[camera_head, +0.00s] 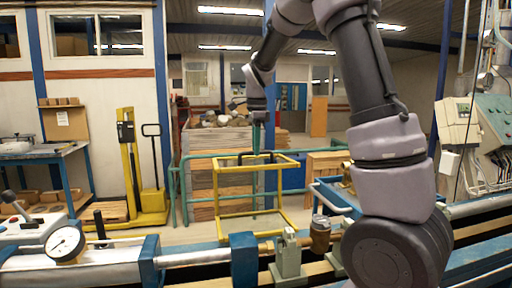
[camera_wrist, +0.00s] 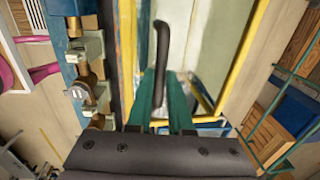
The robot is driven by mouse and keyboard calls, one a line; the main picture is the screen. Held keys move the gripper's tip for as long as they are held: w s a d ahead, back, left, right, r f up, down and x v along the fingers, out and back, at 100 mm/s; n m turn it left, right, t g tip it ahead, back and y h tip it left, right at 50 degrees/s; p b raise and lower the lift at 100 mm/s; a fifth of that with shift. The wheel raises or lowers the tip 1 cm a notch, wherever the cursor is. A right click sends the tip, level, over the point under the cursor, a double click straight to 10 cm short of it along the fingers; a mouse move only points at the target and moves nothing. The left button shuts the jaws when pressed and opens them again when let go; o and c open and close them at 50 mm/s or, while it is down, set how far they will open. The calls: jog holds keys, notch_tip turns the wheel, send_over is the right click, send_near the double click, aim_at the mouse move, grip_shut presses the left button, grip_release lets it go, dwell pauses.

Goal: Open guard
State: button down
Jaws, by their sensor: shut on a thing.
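The guard is a yellow frame (camera_head: 216,200) behind the bench, with open-looking or clear sides. A black bar handle (camera_head: 243,157) sits on its top edge. In the wrist view the yellow frame (camera_wrist: 249,45) surrounds a pale panel, and the black handle (camera_wrist: 162,40) runs between my two green fingers. My gripper (camera_head: 257,150) reaches down to the handle from above; in the wrist view my gripper (camera_wrist: 163,85) is shut on the handle. The part of the handle between the fingers is partly hidden. I cannot tell how far the guard is open.
The bench in front carries a pipe line with a brass-brown meter (camera_head: 320,234), a grey clamp block (camera_head: 288,255) and a pressure gauge (camera_head: 65,244). Green railings (camera_head: 184,200) and stacked boards stand behind the guard. A yellow pallet truck (camera_head: 128,165) stands left. A control panel (camera_head: 490,125) is at right.

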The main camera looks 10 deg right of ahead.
jog(key=s+t, duration=0.2)
jog(key=s, duration=0.8)
jog(key=shift+s+r, duration=0.2)
jog(key=shift+s, duration=0.2)
jog(key=c, duration=0.8)
grip_release()
jog(key=shift+c, duration=0.2)
jog(key=v, duration=1)
jog(key=shift+s+r, duration=0.25)
jog(key=shift+r, duration=0.05)
